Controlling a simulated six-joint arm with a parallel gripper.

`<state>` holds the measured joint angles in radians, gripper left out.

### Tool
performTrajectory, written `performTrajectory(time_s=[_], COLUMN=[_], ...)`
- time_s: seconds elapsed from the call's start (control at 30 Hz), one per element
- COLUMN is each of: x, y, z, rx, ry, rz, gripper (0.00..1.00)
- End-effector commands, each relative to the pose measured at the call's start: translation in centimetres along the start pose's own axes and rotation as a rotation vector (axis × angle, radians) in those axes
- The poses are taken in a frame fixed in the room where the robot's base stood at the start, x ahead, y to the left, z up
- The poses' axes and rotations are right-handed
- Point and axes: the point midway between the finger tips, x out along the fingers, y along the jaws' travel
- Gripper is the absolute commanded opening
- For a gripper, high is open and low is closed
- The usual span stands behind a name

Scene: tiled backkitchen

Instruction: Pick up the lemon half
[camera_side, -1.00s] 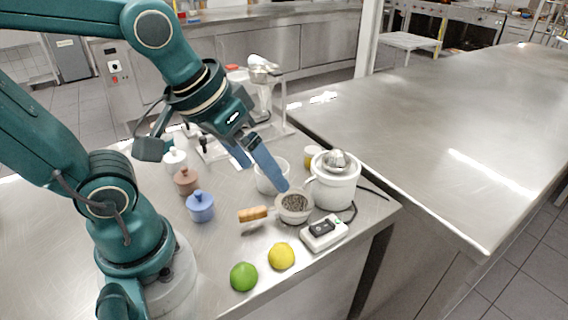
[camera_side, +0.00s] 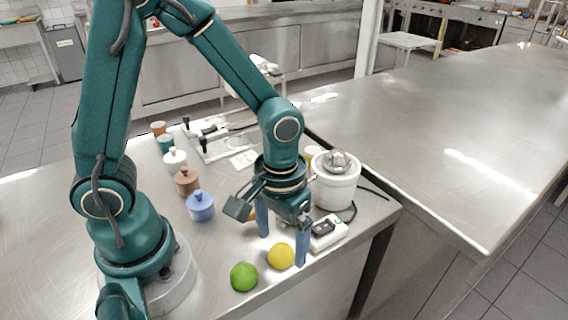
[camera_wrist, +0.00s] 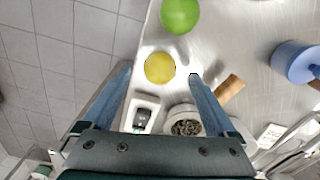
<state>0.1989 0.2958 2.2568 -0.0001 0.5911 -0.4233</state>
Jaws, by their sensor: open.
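The yellow lemon (camera_side: 281,257) rests on the steel counter near its front edge; it looks round, and no cut face shows. My gripper (camera_side: 283,250) points down over it with its two blue fingers spread wide. In the wrist view the lemon (camera_wrist: 160,68) appears in the gap between the open fingertips (camera_wrist: 160,73), with space on both sides. The fingers are not closed on it, and I cannot tell the exact height of the tips over the counter.
A green lime (camera_side: 244,277) lies left of the lemon. A blue lidded pot (camera_side: 200,207) is farther left. The counter's front edge (camera_side: 300,272) is near.

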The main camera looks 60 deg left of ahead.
Motion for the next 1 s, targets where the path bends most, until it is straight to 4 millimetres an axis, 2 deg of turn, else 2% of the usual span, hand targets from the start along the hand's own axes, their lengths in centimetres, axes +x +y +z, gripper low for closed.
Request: performTrajectory(time_s=[0.2, 0.5, 0.53, 0.67, 0.7, 0.73, 1.0], x=[1.8, 2.1, 2.1, 2.1, 2.1, 2.1, 2.0], y=[0.0, 0.0, 0.0, 0.0, 0.0, 0.0, 0.0], z=[0.0, 0.0, 0.0, 0.0, 0.0, 0.0, -0.1], rx=[0.000, 0.000, 0.000, 0.000, 0.000, 0.000, 0.000], ry=[-0.001, 0.002, 0.002, 0.002, 0.002, 0.002, 0.002], rz=[0.000, 0.001, 0.001, 0.001, 0.001, 0.001, 0.001], gripper=[0.92, 0.92, 0.88, 0.39, 0.23, 0.16, 0.16])
